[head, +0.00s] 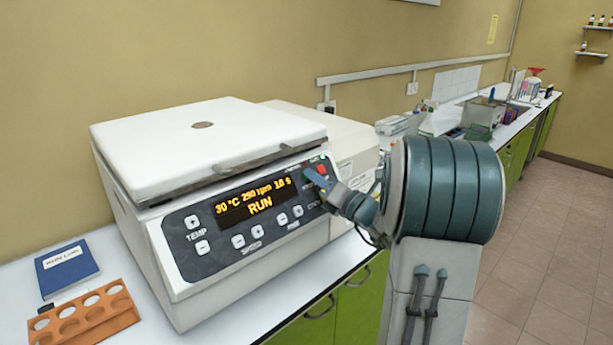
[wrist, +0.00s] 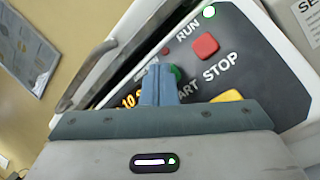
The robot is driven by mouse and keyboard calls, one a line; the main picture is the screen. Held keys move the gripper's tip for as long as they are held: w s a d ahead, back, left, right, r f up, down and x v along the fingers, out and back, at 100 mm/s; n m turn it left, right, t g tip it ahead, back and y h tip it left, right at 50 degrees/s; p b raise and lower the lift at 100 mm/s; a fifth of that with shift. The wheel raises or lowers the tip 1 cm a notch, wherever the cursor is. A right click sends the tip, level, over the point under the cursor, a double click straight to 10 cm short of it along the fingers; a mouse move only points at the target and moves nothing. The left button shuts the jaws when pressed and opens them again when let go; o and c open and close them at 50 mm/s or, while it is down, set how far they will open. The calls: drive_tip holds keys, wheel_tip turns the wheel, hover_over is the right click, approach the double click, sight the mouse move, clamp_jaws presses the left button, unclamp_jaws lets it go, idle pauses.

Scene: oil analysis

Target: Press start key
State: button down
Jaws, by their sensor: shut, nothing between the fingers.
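The centrifuge (head: 210,170) stands on the bench with its white lid down. Its display (head: 252,203) reads 30 °C, 290 rpm, about 10 s and RUN. My gripper (head: 310,172) is shut and empty, with its fingertips at the right end of the control panel. In the wrist view my gripper (wrist: 154,68) covers part of the green start key (wrist: 175,72); I cannot tell for sure whether it is touching it. The red stop key (wrist: 206,46) is just right of it, and a green RUN light (wrist: 209,12) is lit above.
A yellow key (wrist: 228,96) shows partly behind my gripper in the wrist view. An orange rack (head: 85,318) and a blue book (head: 67,267) lie on the bench at left. A white box-shaped device (head: 345,140) stands behind the centrifuge. Green cabinets are below.

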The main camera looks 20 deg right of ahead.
drive_tip(key=shift+s+d+r+p, duration=0.2)
drive_tip(key=shift+s+r+p, duration=0.15)
drive_tip(key=shift+s, duration=0.25)
drive_tip(key=s+r, duration=0.1)
drive_tip(key=s+d+p, duration=0.1)
drive_tip(key=s+r+p, duration=0.1)
drive_tip(key=s, duration=0.1)
drive_tip(key=shift+d+r, duration=0.2)
drive_tip(key=shift+r, duration=0.15)
idle(0.7)
